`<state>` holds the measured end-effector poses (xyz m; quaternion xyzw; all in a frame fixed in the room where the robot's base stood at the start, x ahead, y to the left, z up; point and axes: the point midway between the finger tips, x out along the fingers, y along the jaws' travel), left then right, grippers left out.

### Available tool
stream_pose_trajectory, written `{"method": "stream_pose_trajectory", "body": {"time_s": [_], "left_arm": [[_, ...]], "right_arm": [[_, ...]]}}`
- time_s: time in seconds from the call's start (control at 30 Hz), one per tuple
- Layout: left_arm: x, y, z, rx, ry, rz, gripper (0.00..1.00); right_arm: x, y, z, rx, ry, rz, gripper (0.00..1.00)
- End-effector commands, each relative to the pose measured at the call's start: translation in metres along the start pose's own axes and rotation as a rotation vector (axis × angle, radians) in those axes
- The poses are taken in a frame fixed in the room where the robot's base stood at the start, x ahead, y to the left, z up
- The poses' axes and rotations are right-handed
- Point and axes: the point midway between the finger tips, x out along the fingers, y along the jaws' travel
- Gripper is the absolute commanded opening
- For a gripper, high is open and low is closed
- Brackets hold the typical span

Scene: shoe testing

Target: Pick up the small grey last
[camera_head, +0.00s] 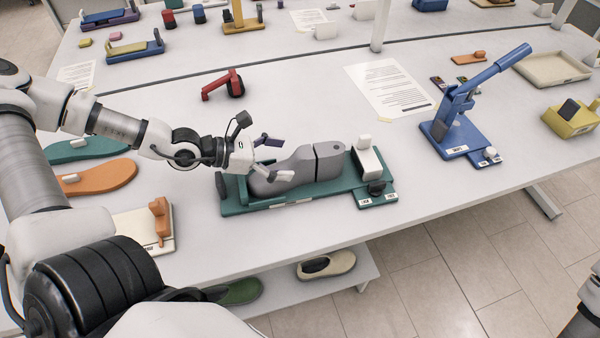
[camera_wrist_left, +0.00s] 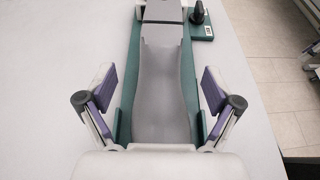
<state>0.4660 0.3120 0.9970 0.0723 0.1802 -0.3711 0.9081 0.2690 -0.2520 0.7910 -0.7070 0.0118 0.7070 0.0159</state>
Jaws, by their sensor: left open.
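A grey last (camera_head: 300,168) lies lengthwise on a green fixture (camera_head: 243,209) near the table's front edge. In the left wrist view the last (camera_wrist_left: 161,95) runs away from the camera, with a flat raised block at its far end. My left gripper (camera_head: 278,158) is open over the last's left end. Its two fingers (camera_wrist_left: 159,92) stand on either side of the last, with a gap to it on both sides. Whether the fingers reach below the last's top is hard to tell. My right gripper does not show.
A blue lever press (camera_head: 456,125) stands to the right, and a paper sheet (camera_head: 390,88) lies behind the fixture. A red tool (camera_head: 225,86) lies behind the gripper. Orange and green soles (camera_head: 100,178) lie to the left, beside a small orange-topped stand (camera_head: 160,220).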

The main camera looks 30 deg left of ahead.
Motion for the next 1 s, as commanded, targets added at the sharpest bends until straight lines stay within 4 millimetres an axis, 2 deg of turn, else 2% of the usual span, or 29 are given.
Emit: {"method": "stream_pose_trajectory", "body": {"time_s": [0.03, 0.17, 0.4, 0.63, 0.77, 0.8, 0.87, 1.0], "left_arm": [[0.01, -0.001, -0.009, 0.005, 0.007, -0.002, 0.91], [0.023, -0.002, -0.006, 0.006, 0.009, -0.002, 0.91], [0.042, -0.002, -0.001, 0.003, 0.005, 0.001, 0.91], [0.042, -0.001, 0.001, 0.0, 0.001, 0.003, 0.91], [0.042, -0.001, 0.001, 0.001, 0.001, 0.002, 0.44], [0.042, -0.001, 0.001, 0.001, 0.002, 0.002, 0.3], [0.042, -0.001, 0.001, 0.001, 0.002, 0.002, 0.11], [0.042, -0.001, 0.001, 0.001, 0.001, 0.002, 0.11]], "right_arm": [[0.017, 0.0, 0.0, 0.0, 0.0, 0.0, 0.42], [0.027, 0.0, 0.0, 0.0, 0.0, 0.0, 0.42], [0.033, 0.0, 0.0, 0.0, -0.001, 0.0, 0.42], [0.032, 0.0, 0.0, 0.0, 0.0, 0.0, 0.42], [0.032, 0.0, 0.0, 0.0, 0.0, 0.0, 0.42], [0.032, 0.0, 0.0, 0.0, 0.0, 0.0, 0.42], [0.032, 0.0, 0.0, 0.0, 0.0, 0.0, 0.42], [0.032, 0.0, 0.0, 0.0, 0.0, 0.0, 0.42]]}}
